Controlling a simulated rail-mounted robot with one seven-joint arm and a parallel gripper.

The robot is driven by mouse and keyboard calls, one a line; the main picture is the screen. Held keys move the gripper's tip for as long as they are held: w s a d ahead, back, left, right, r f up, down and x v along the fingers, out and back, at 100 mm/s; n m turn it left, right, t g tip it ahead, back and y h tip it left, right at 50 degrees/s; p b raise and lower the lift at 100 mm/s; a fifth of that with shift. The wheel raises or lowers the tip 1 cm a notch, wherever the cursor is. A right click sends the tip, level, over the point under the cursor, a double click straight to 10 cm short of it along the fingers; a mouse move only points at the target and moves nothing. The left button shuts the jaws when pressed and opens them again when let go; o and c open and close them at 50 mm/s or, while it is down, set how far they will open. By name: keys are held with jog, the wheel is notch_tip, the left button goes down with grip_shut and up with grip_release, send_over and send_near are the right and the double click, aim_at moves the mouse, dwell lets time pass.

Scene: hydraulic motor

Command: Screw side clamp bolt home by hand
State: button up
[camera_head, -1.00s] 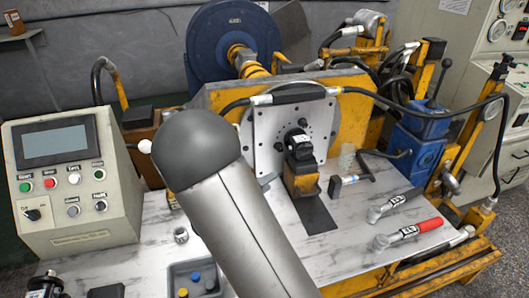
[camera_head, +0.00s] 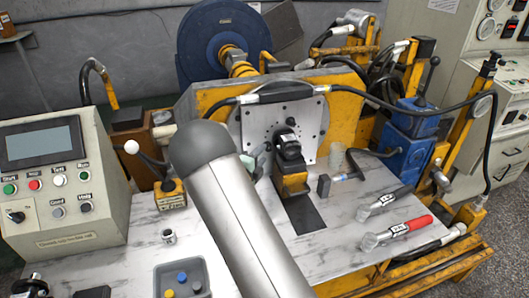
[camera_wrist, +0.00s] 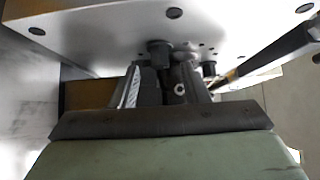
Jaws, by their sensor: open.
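The hydraulic motor (camera_head: 288,148) is a dark body against the upright silver mounting plate (camera_head: 312,112), above a yellow support block (camera_head: 291,186). My gripper's pale green housing (camera_head: 258,158) shows partly behind my grey arm, just left of the motor. In the wrist view my gripper (camera_wrist: 164,85) is open, its two fingers on either side of dark parts below the silver plate (camera_wrist: 215,20). A small light hexagonal ring (camera_wrist: 180,89) shows between the fingers, perhaps a bolt head. A dark cylinder (camera_wrist: 159,52) stands beyond it. Whether the fingers touch anything is unclear.
A control panel (camera_head: 55,180) stands at left, with a white-knobbed lever (camera_head: 132,147) beside it. Torque wrenches (camera_head: 397,233) lie on the right of the white table. A grey tray (camera_head: 182,275) and small metal ring (camera_head: 169,237) are in front. A black hose arches above the plate.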

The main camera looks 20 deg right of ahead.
jog(key=shift+x, duration=1.55)
jog(key=shift+c, duration=0.2)
grip_shut()
jog(key=shift+r+p, duration=0.15)
jog(key=shift+p, duration=0.2)
jog(key=shift+d+r+m+g+y+p, duration=0.15)
jog(key=shift+m+g+y+p, duration=0.35)
jog(key=shift+m+y+p, duration=0.55)
jog(key=shift+a+r+m+g+y+p, duration=0.1)
jog(key=shift+r+m+g+y+p, duration=0.15)
jog(key=shift+m+g+y+p, duration=0.75)
jog(key=shift+m+t+y+b, duration=0.3)
jog(key=shift+t+y, duration=0.2)
jog(key=shift+y, duration=0.15)
